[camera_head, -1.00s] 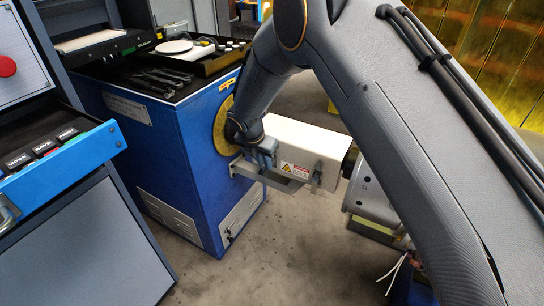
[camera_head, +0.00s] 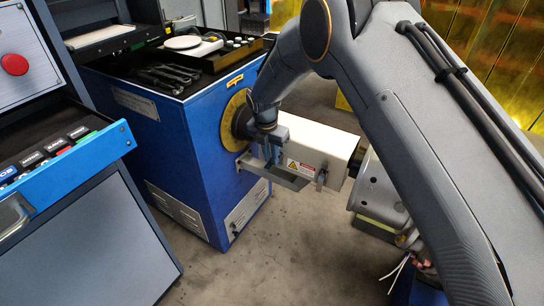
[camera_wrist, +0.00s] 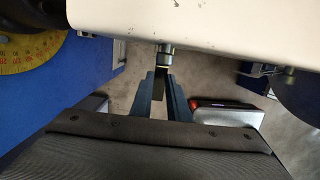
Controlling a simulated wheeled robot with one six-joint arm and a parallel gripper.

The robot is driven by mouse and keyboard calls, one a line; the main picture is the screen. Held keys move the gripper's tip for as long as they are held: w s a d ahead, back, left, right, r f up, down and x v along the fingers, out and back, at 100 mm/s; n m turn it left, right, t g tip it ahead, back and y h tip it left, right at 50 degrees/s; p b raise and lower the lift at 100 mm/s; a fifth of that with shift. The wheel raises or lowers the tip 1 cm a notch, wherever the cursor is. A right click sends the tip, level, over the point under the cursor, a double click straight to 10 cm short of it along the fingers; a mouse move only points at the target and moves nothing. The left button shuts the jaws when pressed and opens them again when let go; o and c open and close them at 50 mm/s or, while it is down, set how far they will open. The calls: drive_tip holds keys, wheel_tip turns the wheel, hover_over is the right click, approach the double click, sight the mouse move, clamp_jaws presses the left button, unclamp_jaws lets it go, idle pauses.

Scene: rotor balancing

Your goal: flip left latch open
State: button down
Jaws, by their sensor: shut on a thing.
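The white cover (camera_head: 318,143) is a long box beside the yellow dial, with a warning label on its front; its underside edge fills the top of the wrist view (camera_wrist: 225,22). The left latch (camera_wrist: 165,57) is a small metal fitting at the cover's edge. My gripper (camera_wrist: 161,77) has both fingers closed on the latch's lower end. In the head view my gripper (camera_head: 270,146) is at the cover's left end, and its fingers partly hide the latch. The right latch (camera_head: 321,179) hangs on the cover's front near its right end.
A yellow graduated dial (camera_head: 233,118) is on the side of the blue cabinet (camera_head: 160,140), left of the cover. A grey ledge (camera_head: 288,180) runs under the cover. An open blue drawer (camera_head: 75,165) juts out at left. The floor in front is clear.

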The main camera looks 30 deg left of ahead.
sight(269, 164)
drive_tip(key=c, duration=1.7)
unclamp_jaws()
drive_tip(key=shift+r, duration=0.15)
drive_tip(key=r, duration=0.2)
drive_tip(key=r+b, duration=0.1)
drive_tip(key=r, duration=0.2)
drive_tip(key=s+r, duration=0.1)
drive_tip(key=r, duration=0.1)
drive_tip(key=shift+s+a+r, duration=0.1)
drive_tip(key=shift+r, duration=0.15)
